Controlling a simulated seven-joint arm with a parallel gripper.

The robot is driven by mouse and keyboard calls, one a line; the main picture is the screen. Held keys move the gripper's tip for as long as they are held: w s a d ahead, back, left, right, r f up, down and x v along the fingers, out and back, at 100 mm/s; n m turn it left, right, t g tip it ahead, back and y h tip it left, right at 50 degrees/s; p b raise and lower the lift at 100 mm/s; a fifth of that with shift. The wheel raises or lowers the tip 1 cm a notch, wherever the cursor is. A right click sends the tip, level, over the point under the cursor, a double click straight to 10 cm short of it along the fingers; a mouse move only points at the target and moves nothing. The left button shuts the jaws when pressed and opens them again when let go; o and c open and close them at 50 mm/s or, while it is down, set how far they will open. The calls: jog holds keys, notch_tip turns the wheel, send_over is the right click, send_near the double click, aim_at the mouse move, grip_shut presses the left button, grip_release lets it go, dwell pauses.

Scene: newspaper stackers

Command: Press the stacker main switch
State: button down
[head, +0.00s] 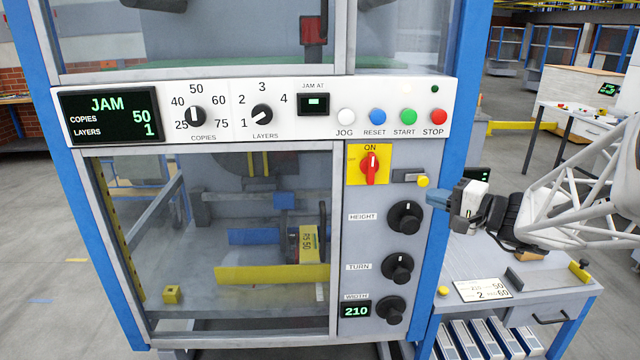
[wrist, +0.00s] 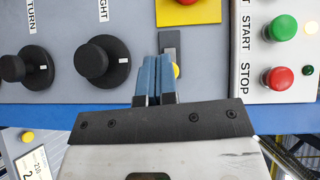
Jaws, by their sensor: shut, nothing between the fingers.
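The main switch (head: 370,168) is a red rotary knob on a yellow plate (head: 353,177) on the machine's front panel. Its handle stands about upright, with the word ON above it. In the wrist view only part of the red knob (wrist: 187,3) shows at the top edge, with the yellow plate (wrist: 180,16) below it. My gripper (head: 430,196) is shut and empty, to the right of the switch and a little lower, apart from it. In the wrist view its blue fingertips (wrist: 158,60) overlap the grey latch with a yellow knob (head: 423,181).
Black HEIGHT (head: 405,217), TURN (head: 397,267) and WIDTH (head: 391,310) knobs sit below the switch. White, blue, green and red buttons run above it, ending with STOP (head: 437,116). The display (head: 110,115) reads JAM. A side table (head: 540,290) stands at right.

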jog(key=shift+v, duration=1.1)
jog(key=shift+a, duration=0.1)
jog(key=s+a+f+n+g+h, duration=0.35)
jog(key=s+a+g, duration=0.45)
jog(key=s+a, duration=0.35)
jog(key=s+f+n+g+h, duration=0.1)
jog(key=s+f+n+h, duration=0.2)
jog(key=s+h, duration=0.6)
jog(key=s+n, duration=0.1)
jog(key=s, duration=0.3)
jog(key=shift+s+d+n+g, duration=0.15)
jog(key=shift+s+n+g, duration=0.15)
jog(key=shift+n+g, duration=0.1)
